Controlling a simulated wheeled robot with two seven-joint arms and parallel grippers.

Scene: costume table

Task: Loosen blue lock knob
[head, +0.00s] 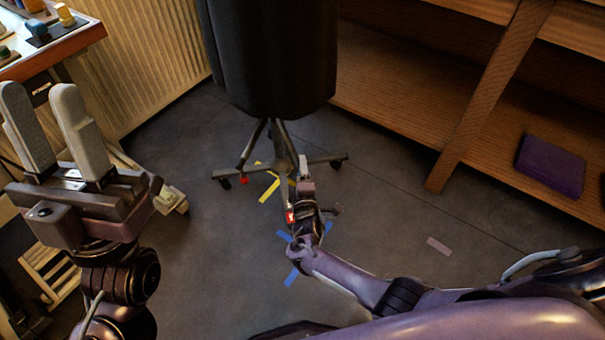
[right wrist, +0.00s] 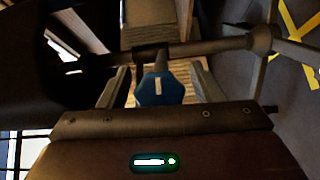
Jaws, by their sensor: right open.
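The blue lock knob (right wrist: 160,89), with a white mark on its face, shows in the right wrist view beneath a grey metal bar of the stand. My right gripper (right wrist: 160,80) is open, with one finger on each side of the knob and a gap visible on both sides. In the head view my right gripper (head: 304,168) is low, at the base of the stand (head: 284,150), and the knob is hidden there. My left gripper (head: 40,92) is open and empty at the left, its fingers pointing up.
A black dress form (head: 270,55) stands above the wheeled base. A wooden shelf unit (head: 480,110) with a purple box (head: 550,166) is at the right. A table (head: 50,48) with small items is at the upper left. The grey floor (head: 400,220) between is mostly clear.

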